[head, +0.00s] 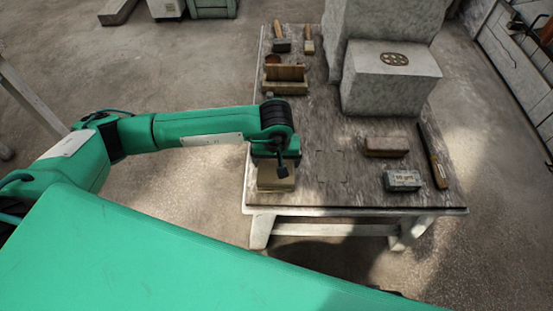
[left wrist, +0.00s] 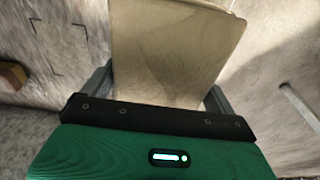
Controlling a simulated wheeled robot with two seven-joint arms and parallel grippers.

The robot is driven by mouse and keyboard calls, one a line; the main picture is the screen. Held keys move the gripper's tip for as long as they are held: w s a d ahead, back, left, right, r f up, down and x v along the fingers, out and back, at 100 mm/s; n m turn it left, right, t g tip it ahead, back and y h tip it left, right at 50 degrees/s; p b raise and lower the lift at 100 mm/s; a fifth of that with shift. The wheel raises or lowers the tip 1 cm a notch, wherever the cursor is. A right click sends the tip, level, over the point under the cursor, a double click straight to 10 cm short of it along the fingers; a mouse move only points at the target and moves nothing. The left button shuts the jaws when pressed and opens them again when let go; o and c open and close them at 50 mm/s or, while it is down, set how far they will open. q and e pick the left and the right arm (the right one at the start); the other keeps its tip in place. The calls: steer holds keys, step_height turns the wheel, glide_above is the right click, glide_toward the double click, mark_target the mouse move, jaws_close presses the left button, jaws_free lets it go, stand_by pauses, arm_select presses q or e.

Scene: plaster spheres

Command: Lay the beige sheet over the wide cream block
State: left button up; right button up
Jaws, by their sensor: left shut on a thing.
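My left gripper (head: 277,168) is low over the front left corner of the workbench. It is shut on a beige, faintly grained piece, which I take to be the beige sheet (head: 276,182). In the left wrist view the beige sheet (left wrist: 175,50) fills the space between the two fingers (left wrist: 160,95). Whether it touches the bench or something beneath it is hidden. I cannot pick out a separate wide cream block with certainty. My right gripper is not in view.
The workbench (head: 330,195) has a faint rectangular outline right of my gripper. Farther right are a brown block (head: 386,147), a grey labelled box (head: 402,180) and a long dark tool (head: 433,157). Large pale stone blocks (head: 385,90) stand behind. A wooden holder (head: 285,80) is at the back left.

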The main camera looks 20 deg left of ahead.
arm_select(q)
steer(key=shift+f+b, duration=0.3)
steer(key=shift+f, duration=0.05)
steer(key=o, duration=0.9)
steer(key=shift+r, duration=0.1)
steer(key=shift+r+p, duration=0.7)
steer(key=shift+r, duration=1.2)
